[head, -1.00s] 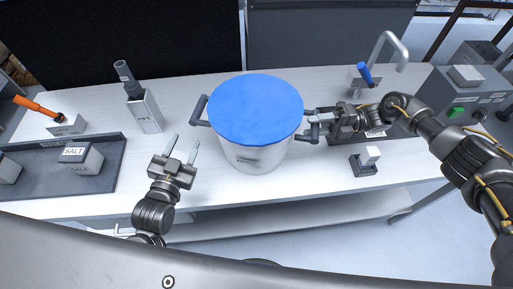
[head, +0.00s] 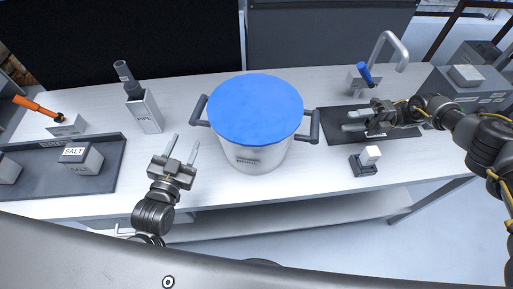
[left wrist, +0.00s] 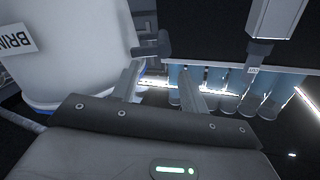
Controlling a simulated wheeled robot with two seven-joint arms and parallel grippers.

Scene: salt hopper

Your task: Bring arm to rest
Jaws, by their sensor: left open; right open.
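My left gripper (head: 182,152) is open and empty in the head view, above the front of the table, left of the pot. In the left wrist view its two fingers (left wrist: 160,84) are apart with nothing between them. My right gripper (head: 356,121) is open and empty, over the dark mat right of the pot. Its fingertips point left and are clear of the pot's right handle (head: 314,126). The pot (head: 258,157) stands upright with a blue top (head: 256,108). The pot's side with a partly cut-off label also shows in the left wrist view (left wrist: 75,50).
A dark tray (head: 108,165) with salt blocks (head: 80,158) lies at left. A labelled holder (head: 147,112), an orange-handled tool (head: 36,106), a blue-handled tool (head: 365,73) and a small white-topped block (head: 370,155) stand around. The front strip below the pot is clear.

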